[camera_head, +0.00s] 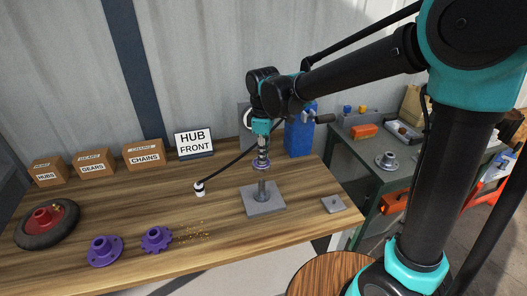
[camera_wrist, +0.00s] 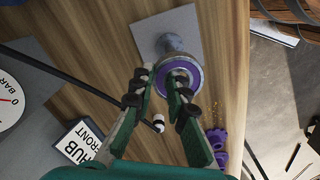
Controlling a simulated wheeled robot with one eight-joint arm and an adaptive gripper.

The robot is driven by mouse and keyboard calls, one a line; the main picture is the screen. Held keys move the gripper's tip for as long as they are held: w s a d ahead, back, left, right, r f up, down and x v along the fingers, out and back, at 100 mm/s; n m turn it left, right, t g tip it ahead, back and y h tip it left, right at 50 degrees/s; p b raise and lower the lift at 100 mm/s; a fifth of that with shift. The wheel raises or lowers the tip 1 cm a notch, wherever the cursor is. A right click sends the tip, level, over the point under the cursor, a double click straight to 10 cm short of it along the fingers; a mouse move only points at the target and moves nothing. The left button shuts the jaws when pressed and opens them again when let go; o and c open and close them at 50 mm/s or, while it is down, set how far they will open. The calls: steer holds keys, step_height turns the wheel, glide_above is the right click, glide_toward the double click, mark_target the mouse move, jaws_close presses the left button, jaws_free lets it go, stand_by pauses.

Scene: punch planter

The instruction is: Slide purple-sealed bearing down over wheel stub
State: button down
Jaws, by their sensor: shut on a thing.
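The purple-sealed bearing (camera_head: 261,165) is a ring with a purple face and a metal rim; it also shows in the wrist view (camera_wrist: 192,87). My gripper (camera_head: 262,157) points down and is shut on it, with the green fingers (camera_wrist: 163,77) at the ring in the wrist view. The wheel stub (camera_head: 262,188) is a grey upright post on a square grey plate (camera_head: 250,207).
On the bench are a purple flanged hub (camera_head: 105,251), a purple gear (camera_head: 156,239), brass bits (camera_head: 193,232), a wheel (camera_head: 47,223) and a small plate (camera_head: 333,204). A black hose with a white tip (camera_head: 200,189) hangs left of the stub. A blue box (camera_head: 299,138) stands behind.

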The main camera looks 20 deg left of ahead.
mark_target(263, 169)
steer(key=shift+f, duration=2.05)
steer(key=shift+f, duration=1.1)
steer(key=c, duration=1.4)
jaws_free()
step_height(263, 169, up, 12)
steer(key=shift+f, duration=0.1)
